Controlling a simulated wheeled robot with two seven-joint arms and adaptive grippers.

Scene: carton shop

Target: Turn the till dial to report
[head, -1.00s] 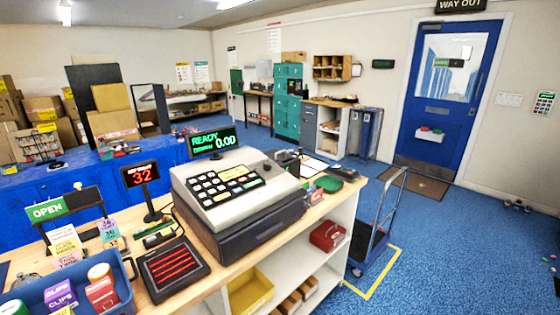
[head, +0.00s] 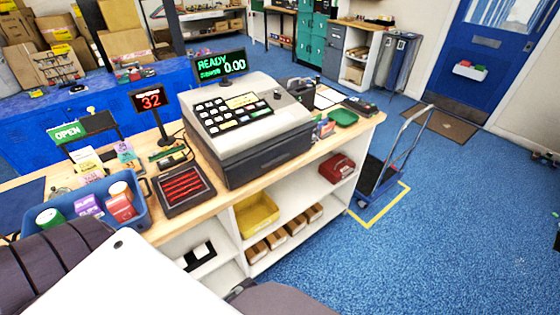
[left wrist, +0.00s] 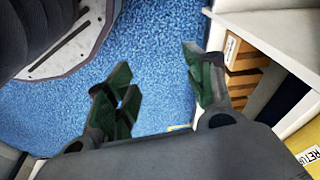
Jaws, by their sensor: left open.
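The grey till (head: 250,130) stands on the wooden counter, with rows of keys on its sloping top. A small dark knob (head: 277,95), which looks like the dial, sits at the right of the key panel; its setting is too small to read. The till's display (head: 220,66) shows READY and 0.00 in green. My left gripper (left wrist: 160,90) is open and empty in the left wrist view, over blue floor beside the counter's shelves, away from the till. It is not visible in the head view, where my arm fills the lower left. My right gripper is not in view.
A red 32 display (head: 151,100), a tray with red strips (head: 183,190) and a blue bin (head: 80,222) stand left of the till. A green tray (head: 344,118) lies right of it. Shelves below hold a yellow bin (head: 256,213). A trolley (head: 385,170) stands at the right.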

